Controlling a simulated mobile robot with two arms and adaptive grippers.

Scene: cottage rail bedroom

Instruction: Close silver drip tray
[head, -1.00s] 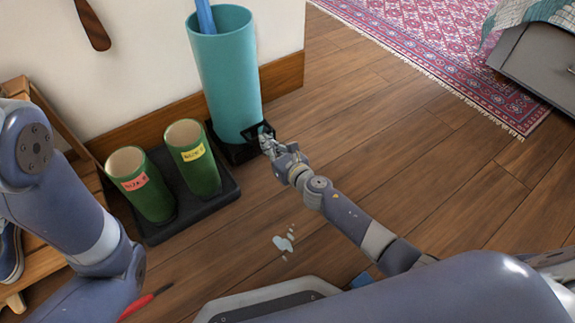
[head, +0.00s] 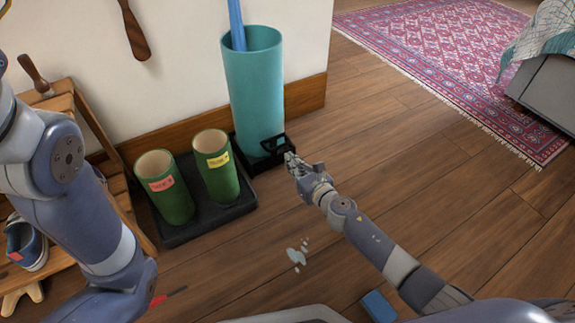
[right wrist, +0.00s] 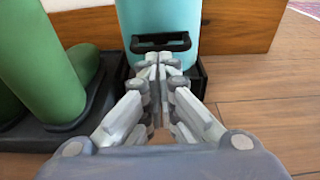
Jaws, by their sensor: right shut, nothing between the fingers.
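A tall teal umbrella stand (head: 253,90) is against the wall, with a black base (head: 246,158) at its foot. A black, frame-like handle (head: 277,141) shows at the front of the base, and its dark bar crosses the stand in the right wrist view (right wrist: 160,44). No silver surface shows on the tray part, and how far it is pulled out is hard to tell. My right gripper (head: 290,157) is shut and empty, just in front of the handle. In the right wrist view its fingertips (right wrist: 160,60) sit just below the bar; contact is unclear. My left gripper is out of view.
Green boots (head: 216,168) with labels stand on a black mat (head: 205,225) left of the stand. A wooden shoe rack (head: 120,205) is further left. A small puddle (head: 297,256) and a blue block (head: 379,306) lie on the floor. The floor to the right is open.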

